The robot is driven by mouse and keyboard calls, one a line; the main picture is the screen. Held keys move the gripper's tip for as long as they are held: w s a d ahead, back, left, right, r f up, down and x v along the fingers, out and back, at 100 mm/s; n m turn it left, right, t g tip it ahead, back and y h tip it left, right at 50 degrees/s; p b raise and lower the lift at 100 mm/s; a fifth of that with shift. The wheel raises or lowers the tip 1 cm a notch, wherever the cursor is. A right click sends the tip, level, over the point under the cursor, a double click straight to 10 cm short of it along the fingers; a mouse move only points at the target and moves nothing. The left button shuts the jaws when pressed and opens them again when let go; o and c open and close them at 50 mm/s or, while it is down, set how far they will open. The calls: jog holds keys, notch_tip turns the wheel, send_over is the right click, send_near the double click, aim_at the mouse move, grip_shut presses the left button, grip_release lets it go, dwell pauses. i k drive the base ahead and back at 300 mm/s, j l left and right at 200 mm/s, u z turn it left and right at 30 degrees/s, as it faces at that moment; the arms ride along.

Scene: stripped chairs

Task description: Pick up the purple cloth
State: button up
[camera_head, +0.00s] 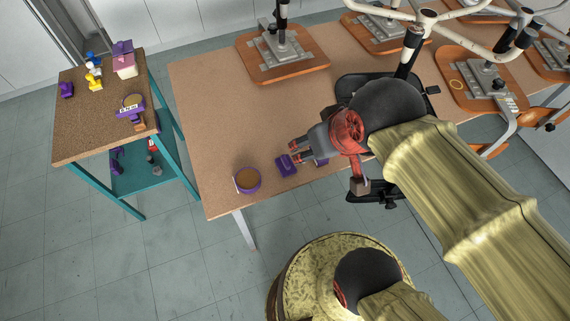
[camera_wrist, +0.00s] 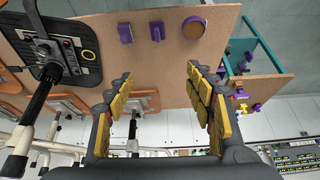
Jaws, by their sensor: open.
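Two small purple things lie on the brown worktable (camera_head: 205,100) near its front edge. One purple piece (camera_head: 286,165) is just below my gripper's fingertips in the head view; the wrist view shows it as a narrow piece with a crossbar (camera_wrist: 157,31). The other purple piece (camera_head: 321,162) is partly hidden by my gripper; in the wrist view it is a flatter, squarish piece (camera_wrist: 125,33). I cannot tell for sure which is the cloth. My gripper (camera_head: 295,151) is open and empty above the table; the wrist view shows its yellow-padded fingers (camera_wrist: 158,75) spread apart.
A round purple-rimmed bowl (camera_head: 247,180) stands left of the purple pieces. Stripped chair frames on wooden boards (camera_head: 283,55) fill the table's back and right. A teal side table (camera_head: 75,140) at left holds several small purple, yellow and white things. The table's left middle is clear.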

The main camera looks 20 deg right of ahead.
aim_at(284, 164)
jog(key=z, duration=1.75)
jog(key=u, duration=1.7)
jog(key=i+j+z, duration=0.1)
jog(key=j+z, duration=0.15)
jog(key=i+j+z, duration=0.1)
jog(key=j+z, duration=0.15)
jog(key=j, duration=0.1)
